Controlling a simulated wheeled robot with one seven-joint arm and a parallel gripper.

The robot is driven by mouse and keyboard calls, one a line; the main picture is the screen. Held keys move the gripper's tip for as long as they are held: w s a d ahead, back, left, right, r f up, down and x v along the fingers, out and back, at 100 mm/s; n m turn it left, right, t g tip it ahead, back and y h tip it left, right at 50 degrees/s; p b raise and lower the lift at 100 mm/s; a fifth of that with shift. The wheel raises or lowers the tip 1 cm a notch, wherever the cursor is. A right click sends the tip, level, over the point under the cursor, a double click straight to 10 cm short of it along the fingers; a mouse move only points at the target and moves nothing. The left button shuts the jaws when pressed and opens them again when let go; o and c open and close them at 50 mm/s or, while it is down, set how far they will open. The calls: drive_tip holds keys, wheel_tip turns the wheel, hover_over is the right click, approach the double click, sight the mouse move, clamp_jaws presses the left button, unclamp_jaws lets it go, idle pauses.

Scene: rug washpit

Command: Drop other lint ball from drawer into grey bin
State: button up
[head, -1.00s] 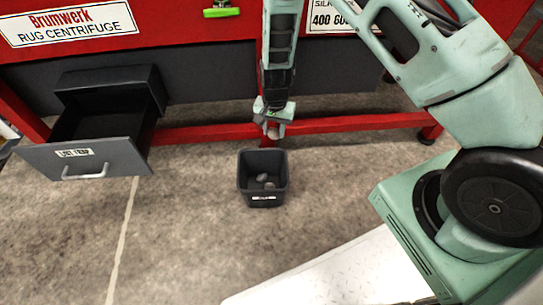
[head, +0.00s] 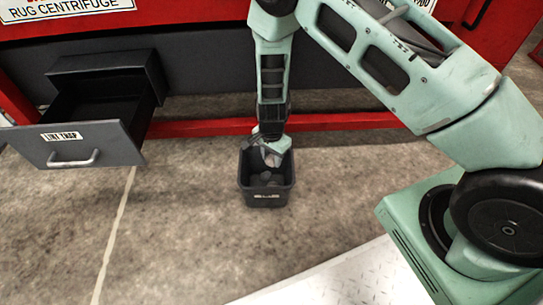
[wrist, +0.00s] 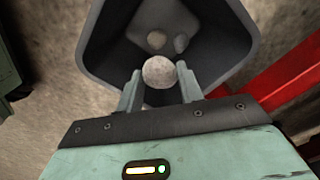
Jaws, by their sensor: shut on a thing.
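My gripper (wrist: 160,80) is shut on a pale grey lint ball (wrist: 159,72), which shows between the two fingers in the wrist view. In the head view my gripper (head: 271,158) is at the mouth of the grey bin (head: 266,198), over its opening. The bin is dark grey and stands upright on the floor; its walls also show in the wrist view (wrist: 222,40). Lint balls (wrist: 156,40) (wrist: 181,43) lie on the bin's floor, below the held one. The open drawer (head: 75,146) at the left has a "LINT TRAP" label; the visible part of its inside looks empty.
The red and grey rug centrifuge (head: 200,60) stands behind, with a red bar (head: 200,128) low down behind the bin. The drawer juts out to the left of the bin. The concrete floor around the bin is clear.

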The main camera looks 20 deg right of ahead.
sight(271, 157)
drive_tip(key=shift+f, duration=0.15)
drive_tip(key=o, duration=1)
wheel_tip(271, 157, up, 17)
drive_tip(key=p, duration=0.8)
drive_tip(key=shift+r+p, duration=0.2)
drive_tip(key=shift+p, duration=0.1)
